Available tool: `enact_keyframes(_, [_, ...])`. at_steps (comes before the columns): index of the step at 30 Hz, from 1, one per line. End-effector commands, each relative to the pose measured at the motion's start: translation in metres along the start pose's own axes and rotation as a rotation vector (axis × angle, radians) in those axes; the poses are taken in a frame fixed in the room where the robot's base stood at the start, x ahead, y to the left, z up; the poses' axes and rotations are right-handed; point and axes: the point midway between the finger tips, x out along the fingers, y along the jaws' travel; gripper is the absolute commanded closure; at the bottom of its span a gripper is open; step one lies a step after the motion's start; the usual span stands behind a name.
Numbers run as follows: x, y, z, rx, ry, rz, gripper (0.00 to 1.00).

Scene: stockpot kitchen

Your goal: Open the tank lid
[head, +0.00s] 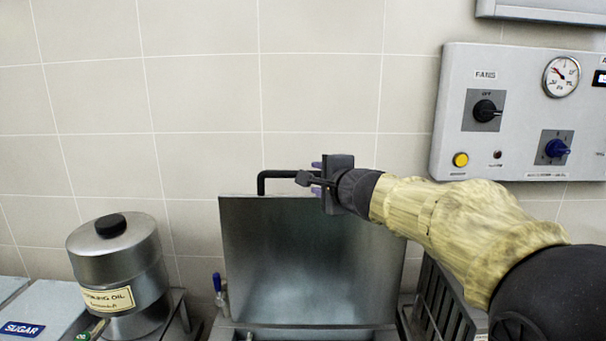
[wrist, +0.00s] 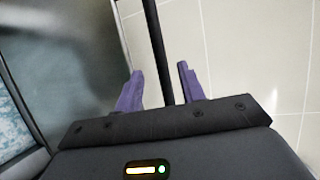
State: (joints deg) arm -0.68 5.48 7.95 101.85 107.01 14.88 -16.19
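The tank lid (head: 270,255) is a grey metal panel standing steeply upright, close to the tiled wall. Its black bar handle (head: 275,174) runs along the top edge; the bar also shows in the wrist view (wrist: 155,40). My gripper (head: 315,178) is at this handle, reaching in from the right. In the wrist view, its purple fingers (wrist: 160,72) are apart, with the bar between them and visible gaps on both sides. The tank's rim (head: 300,328) shows at the bottom of the head view. Most of the tank is out of frame there.
A metal cooking oil canister (head: 118,260) with a black knob stands left of the lid. A sugar bin (head: 45,315) is at the lower left. A control panel (head: 525,115) hangs on the wall at the right. A dark slatted rack (head: 445,310) sits right of the tank.

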Motion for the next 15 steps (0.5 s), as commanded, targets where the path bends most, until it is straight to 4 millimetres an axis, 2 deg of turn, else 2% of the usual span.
enact_keyframes(3, [0.021,0.000,0.000,0.001,-0.001,0.002,0.60])
enact_keyframes(15, [0.082,-0.001,0.001,0.001,-0.001,0.002,0.60])
